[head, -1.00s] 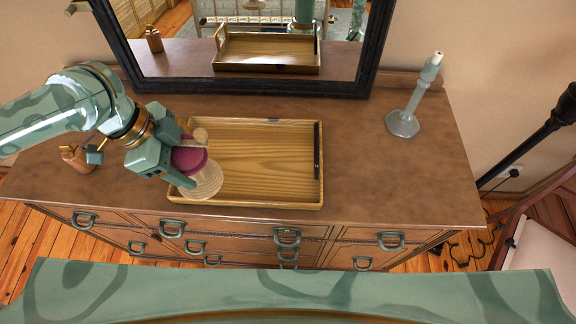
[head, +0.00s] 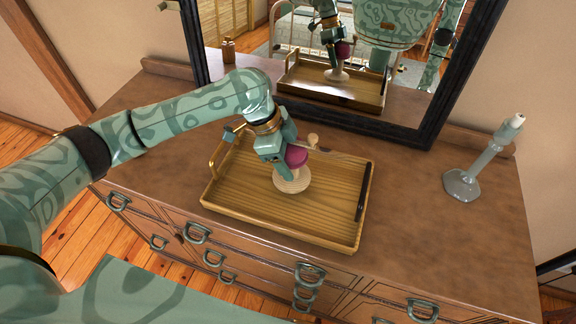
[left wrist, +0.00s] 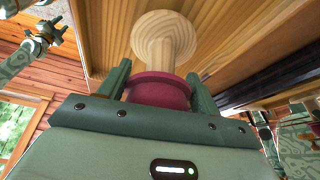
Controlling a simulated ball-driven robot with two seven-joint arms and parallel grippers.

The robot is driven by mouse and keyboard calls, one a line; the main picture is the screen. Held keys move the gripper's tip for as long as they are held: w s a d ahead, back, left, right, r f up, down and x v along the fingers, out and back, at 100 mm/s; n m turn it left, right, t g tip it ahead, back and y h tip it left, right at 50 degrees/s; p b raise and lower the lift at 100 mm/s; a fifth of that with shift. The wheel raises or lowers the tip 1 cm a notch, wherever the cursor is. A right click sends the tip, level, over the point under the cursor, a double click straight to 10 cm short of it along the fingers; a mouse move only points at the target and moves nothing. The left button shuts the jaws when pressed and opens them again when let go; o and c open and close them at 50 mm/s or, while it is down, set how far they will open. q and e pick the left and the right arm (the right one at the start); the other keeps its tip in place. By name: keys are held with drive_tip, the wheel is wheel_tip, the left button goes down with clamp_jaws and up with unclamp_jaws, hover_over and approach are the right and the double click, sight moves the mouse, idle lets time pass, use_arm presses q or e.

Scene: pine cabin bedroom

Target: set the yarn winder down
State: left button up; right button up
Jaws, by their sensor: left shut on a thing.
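In the left wrist view the drum (left wrist: 158,90) sits between the two fingers, with the base (left wrist: 163,40) beyond. Whether the base touches the tray floor I cannot tell. A small green gripper (left wrist: 42,38), apparently my right one, shows at upper left there; its jaw state is unclear.
The tray lies on a brown dresser (head: 420,225), with a brass handle at left and a dark one at right. A grey candlestick (head: 465,184) stands to the right. A dark-framed mirror (head: 445,85) stands behind. The tray's right half is clear.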

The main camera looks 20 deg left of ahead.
use_arm(q)
wheel_tip(320, 180, down, 3)
drive_tip(key=shift+b, duration=0.4)
drive_tip(key=o, duration=0.9)
drive_tip(key=shift+f, duration=0.1)
drive_tip(key=p+v, duration=0.3)
drive_tip(key=v, duration=0.9)
drive_tip(key=shift+d, duration=0.1)
